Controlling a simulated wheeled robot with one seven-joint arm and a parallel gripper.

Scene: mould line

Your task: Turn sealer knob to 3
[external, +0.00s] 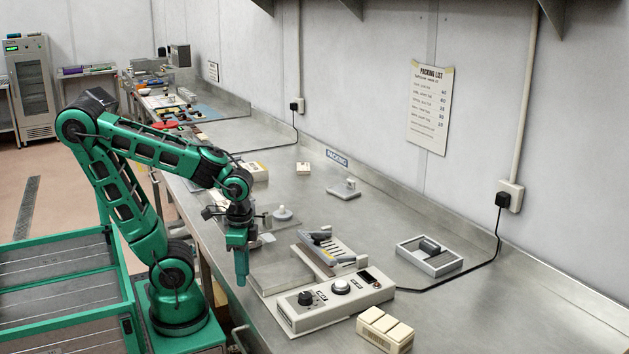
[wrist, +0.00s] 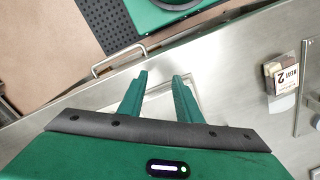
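The sealer (external: 318,315) is a long pale box on the steel bench in the external view. The dark knob's setting is too small to read. My gripper (external: 241,281) points down at the bench's front edge, left of the sealer and apart from it. In the wrist view its two green fingers (wrist: 161,76) are spread with nothing held between them. The sealer's knobs do not show there.
Cream blocks (external: 385,329) sit right of the sealer. A small labelled box (wrist: 282,80) and a metal handle (wrist: 118,60) show in the wrist view. The right bench end is clear.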

